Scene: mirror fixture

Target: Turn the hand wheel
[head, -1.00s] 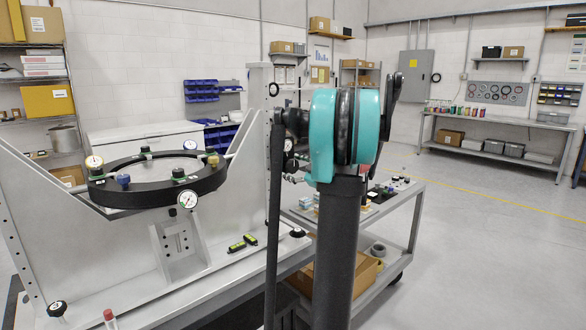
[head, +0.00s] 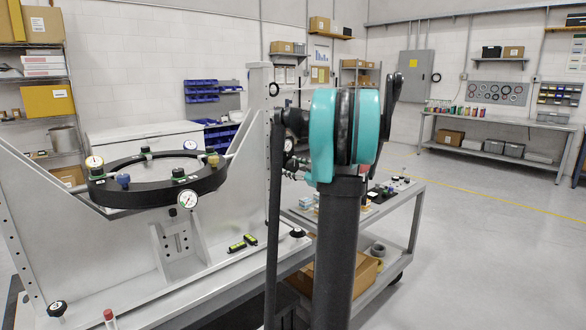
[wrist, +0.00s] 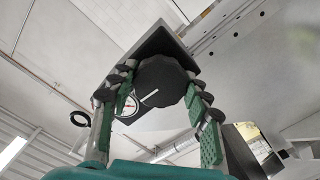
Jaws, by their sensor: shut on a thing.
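The hand wheel (wrist: 163,80) is a dark, faceted knob with a white line on its face, seen in the wrist view. My gripper (wrist: 158,88) has green-padded fingers on the left and right of it and is shut on it. The white line slants from lower left to upper right. A round white dial gauge (wrist: 127,106) sits just left of the wheel, partly behind the left finger. In the head view my arm hides the wheel and most of my gripper beside the fixture's right side plate (head: 257,150).
The fixture's black ring (head: 140,196) carries knobs and dial gauges. A grey cart (head: 405,215) with small items and a cardboard box stands behind my arm. The floor at right is open.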

